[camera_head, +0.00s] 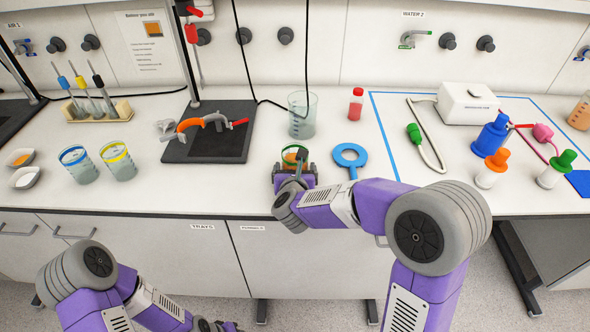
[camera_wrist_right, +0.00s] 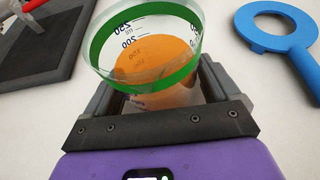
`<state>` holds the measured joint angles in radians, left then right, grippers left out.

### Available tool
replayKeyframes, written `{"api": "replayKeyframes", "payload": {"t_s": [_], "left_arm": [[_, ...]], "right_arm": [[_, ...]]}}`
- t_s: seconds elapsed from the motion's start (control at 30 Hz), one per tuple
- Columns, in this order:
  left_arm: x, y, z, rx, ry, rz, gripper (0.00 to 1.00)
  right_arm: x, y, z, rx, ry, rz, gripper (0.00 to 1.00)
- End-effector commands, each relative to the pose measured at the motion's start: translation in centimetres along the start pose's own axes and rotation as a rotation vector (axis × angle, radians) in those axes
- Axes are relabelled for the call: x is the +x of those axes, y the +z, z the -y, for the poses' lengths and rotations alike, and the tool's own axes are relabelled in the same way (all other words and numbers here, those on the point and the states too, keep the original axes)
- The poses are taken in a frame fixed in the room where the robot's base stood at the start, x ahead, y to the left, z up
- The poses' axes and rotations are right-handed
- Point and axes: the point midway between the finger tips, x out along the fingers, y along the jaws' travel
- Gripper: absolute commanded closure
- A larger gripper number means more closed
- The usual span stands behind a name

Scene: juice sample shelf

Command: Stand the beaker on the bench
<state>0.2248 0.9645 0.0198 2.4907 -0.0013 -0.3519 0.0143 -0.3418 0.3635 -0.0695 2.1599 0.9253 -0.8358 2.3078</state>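A clear beaker with a green rim band and orange liquid (camera_head: 294,155) is near the front middle of the bench. It also shows in the right wrist view (camera_wrist_right: 145,60), with volume marks on its wall. My right gripper (camera_head: 295,167) has one finger on each side of the beaker and is shut on its lower part. The beaker's base is hidden by the gripper, so I cannot tell whether it touches the bench (camera_head: 240,200). My left arm is low at the left, in front of the bench; its fingers are out of view.
A blue ring-shaped tool (camera_head: 350,157) lies close right of the beaker. A large beaker (camera_head: 302,118) and red-capped bottle (camera_head: 355,104) stand behind. A clamp stand (camera_head: 215,140) and two beakers, blue-rimmed (camera_head: 78,165) and yellow-rimmed (camera_head: 118,162), are left. Bare bench lies between.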

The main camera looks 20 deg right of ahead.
Motion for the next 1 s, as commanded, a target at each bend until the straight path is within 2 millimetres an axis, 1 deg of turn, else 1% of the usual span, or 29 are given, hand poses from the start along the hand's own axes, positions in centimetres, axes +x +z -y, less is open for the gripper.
{"api": "replayKeyframes", "payload": {"t_s": [0.03, 0.07, 0.3, 0.43, 0.57, 0.8, 0.9, 1.0], "left_arm": [[0.0, 0.0, 0.0, 0.0, 0.0, 0.0, 0.57], [0.0, 0.0, 0.0, 0.0, 0.0, 0.0, 0.57], [-0.1, 0.0, 0.0, 0.0, 0.0, 0.0, 0.57], [-0.7, 0.0, -0.3, 0.0, 0.0, 0.0, 0.57], [-1.0, 0.0, -0.4, 0.0, 0.0, 0.0, 0.57], [-1.8, 0.1, -0.7, 0.0, 0.0, 0.0, 0.57], [-2.1, 0.1, -0.8, 0.0, 0.0, 0.0, 0.57], [-2.3, 0.1, -0.9, 0.0, 0.0, 0.0, 0.57]], "right_arm": [[0.0, 0.0, 0.0, 0.0, 0.0, 0.0, 0.03], [0.0, 0.0, 0.0, 0.0, 0.0, 0.0, 0.0], [0.0, 0.1, 0.0, -0.001, 0.0, 0.0, 0.0], [-0.3, 0.5, 0.0, -0.002, 0.001, 0.0, 0.0], [-2.9, 0.5, -0.1, -0.001, 0.004, 0.001, 0.0], [-8.2, 0.6, -0.1, -0.001, 0.004, 0.003, 0.0], [-10.0, 0.5, -0.1, -0.001, 0.003, 0.002, 0.0], [-11.2, 0.4, -0.1, 0.0, 0.002, 0.001, 0.0]]}}
